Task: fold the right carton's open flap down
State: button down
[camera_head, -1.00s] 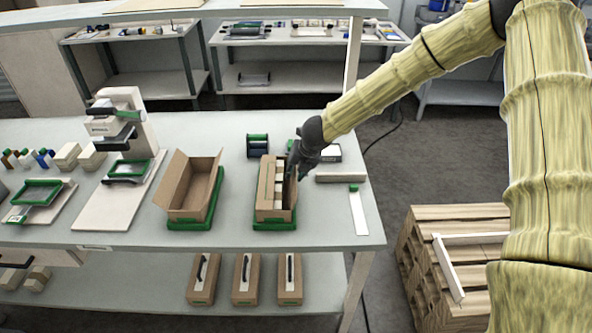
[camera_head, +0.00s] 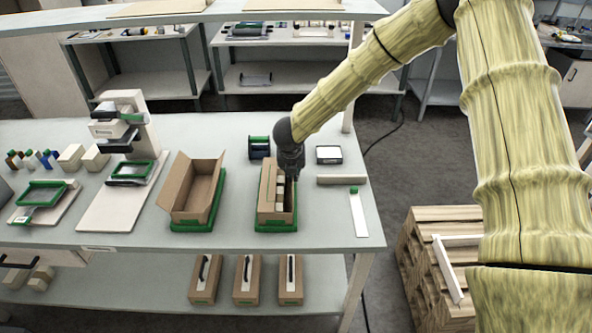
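The right carton (camera_head: 268,205) is a brown box seated in a green tray (camera_head: 275,226) on the bench. Small pale items (camera_head: 280,193) show inside it. Brown cardboard stands along its left side, and a dark gap shows at its right. My gripper (camera_head: 291,176) points down at the carton's upper right, over or just inside the opening, and hides part of the far end. The gripper is dark and small here, so its fingers cannot be told apart, nor whether it touches the flap.
The left carton (camera_head: 182,202) stands open in its own green tray. A dark roll holder (camera_head: 259,147), a white-topped device (camera_head: 329,154), a grey bar (camera_head: 342,180) and a white strip (camera_head: 358,214) lie nearby. Bare bench lies between the cartons.

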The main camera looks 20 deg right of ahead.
jog(key=a+h+b, duration=0.1)
jog(key=h, duration=0.2)
jog(key=a+f+n+g+h+b, duration=0.1)
jog(key=h+b, duration=0.1)
jog(key=w+a+f+n+h+b, duration=0.1)
jog(key=h, duration=0.2)
jog(key=shift+a+g+h, duration=0.3)
jog(key=shift+g, duration=0.1)
jog(key=shift+a+f+n+h+b, duration=0.15)
jog(key=shift+n+h+b, duration=0.15)
jog(key=shift+h+b, duration=0.75)
jog(key=c, duration=1.7)
grip_release()
